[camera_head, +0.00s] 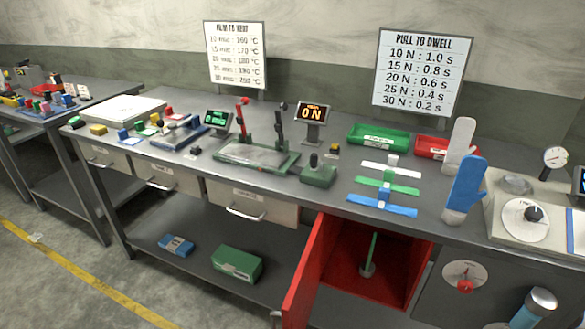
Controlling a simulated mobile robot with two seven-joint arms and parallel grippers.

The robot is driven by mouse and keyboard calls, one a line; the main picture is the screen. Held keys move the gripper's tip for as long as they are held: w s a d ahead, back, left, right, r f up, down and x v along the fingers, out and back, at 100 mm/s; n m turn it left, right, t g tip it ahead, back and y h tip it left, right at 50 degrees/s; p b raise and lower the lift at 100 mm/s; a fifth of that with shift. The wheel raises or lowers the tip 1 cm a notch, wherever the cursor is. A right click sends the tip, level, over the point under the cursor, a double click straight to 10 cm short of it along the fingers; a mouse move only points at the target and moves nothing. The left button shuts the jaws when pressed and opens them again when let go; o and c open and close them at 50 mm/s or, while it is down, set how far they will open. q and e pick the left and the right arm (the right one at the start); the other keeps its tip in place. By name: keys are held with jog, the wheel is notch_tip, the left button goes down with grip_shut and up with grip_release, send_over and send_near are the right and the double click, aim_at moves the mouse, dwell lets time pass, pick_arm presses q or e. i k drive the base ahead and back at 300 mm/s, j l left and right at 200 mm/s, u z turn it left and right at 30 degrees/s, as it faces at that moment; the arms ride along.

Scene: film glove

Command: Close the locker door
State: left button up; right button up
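The locker (398,262) is a red-lined compartment under the workbench, right of centre. Its red door (305,275) stands open, hinged at the locker's left side and swung out toward me. The door's lower end runs out of the bottom of the picture. A small grey piece (276,317) shows beside the door's lower left edge; I cannot tell if it is a handle. Inside the locker a green upright rod (372,250) stands on a round grey base. Neither of my grippers is in view.
The workbench (320,200) carries strips, trays, displays and a blue glove form (465,188). Left of the door, a green box (237,263) lies on the lower shelf.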

aim_at(297, 305)
jog(key=i+j+z, duration=0.1)
jog(key=j+z, duration=0.3)
jog(key=j, duration=0.15)
jog(key=j+z, duration=0.45)
jog(key=j, duration=0.15)
jog(key=k+j+z, duration=0.1)
jog(key=j+z, duration=0.3)
jog(key=j, duration=0.15)
jog(key=k+j+z, duration=0.1)
jog(key=j, duration=0.25)
jog(key=k+j+z, duration=0.1)
jog(key=j, duration=0.2)
jog(key=k+j, duration=0.2)
jog(key=j, duration=0.15)
jog(key=z, duration=0.05)
